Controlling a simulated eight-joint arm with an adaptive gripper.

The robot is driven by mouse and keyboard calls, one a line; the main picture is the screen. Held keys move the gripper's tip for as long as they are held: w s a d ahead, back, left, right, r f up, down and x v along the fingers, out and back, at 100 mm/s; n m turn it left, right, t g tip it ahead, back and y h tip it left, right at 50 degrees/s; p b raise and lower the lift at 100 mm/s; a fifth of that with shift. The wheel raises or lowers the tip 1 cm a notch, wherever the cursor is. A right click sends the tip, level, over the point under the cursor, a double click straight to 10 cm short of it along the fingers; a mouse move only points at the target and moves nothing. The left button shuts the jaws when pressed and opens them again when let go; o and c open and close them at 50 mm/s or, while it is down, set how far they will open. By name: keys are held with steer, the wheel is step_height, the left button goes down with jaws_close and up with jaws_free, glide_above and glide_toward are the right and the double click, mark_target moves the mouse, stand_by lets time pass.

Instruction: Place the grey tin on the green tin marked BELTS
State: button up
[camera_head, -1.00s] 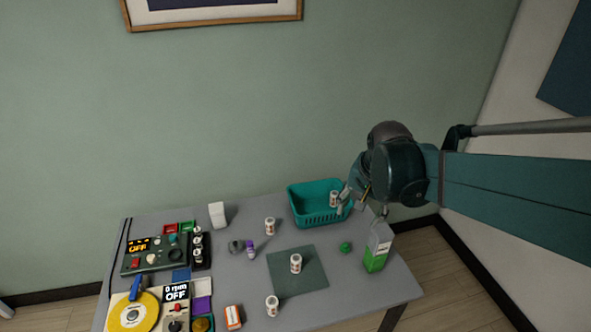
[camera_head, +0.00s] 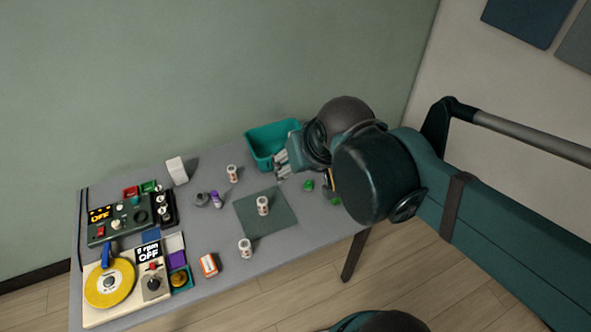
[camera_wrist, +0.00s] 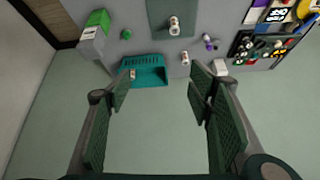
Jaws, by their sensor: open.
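I cannot make out the word BELTS on anything. A small grey round object (camera_head: 201,200), possibly the grey tin, lies beside a purple bottle (camera_head: 216,199); it is small in the wrist view. A small green round object (camera_head: 308,185) sits right of the dark mat (camera_head: 282,224); it also shows in the wrist view (camera_wrist: 126,34). I cannot tell whether it is the green tin. My gripper (camera_head: 282,166) is near the teal basket (camera_head: 262,137), open and empty. In the wrist view the basket (camera_wrist: 150,80) appears beyond the spread fingers (camera_wrist: 160,88).
Several white labelled cans stand about, one on the mat (camera_head: 263,206), one inside the basket (camera_wrist: 131,74). A white-and-green carton (camera_wrist: 91,35) stands near the table edge, mostly hidden by my arm in the head view. Devices with OFF displays (camera_head: 118,222) fill the left side.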

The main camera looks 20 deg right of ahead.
steer(key=shift+s+a+r+n+t, duration=0.1)
steer(key=shift+s+a+n+t, duration=0.2)
steer(key=shift+s+a+n, duration=0.5)
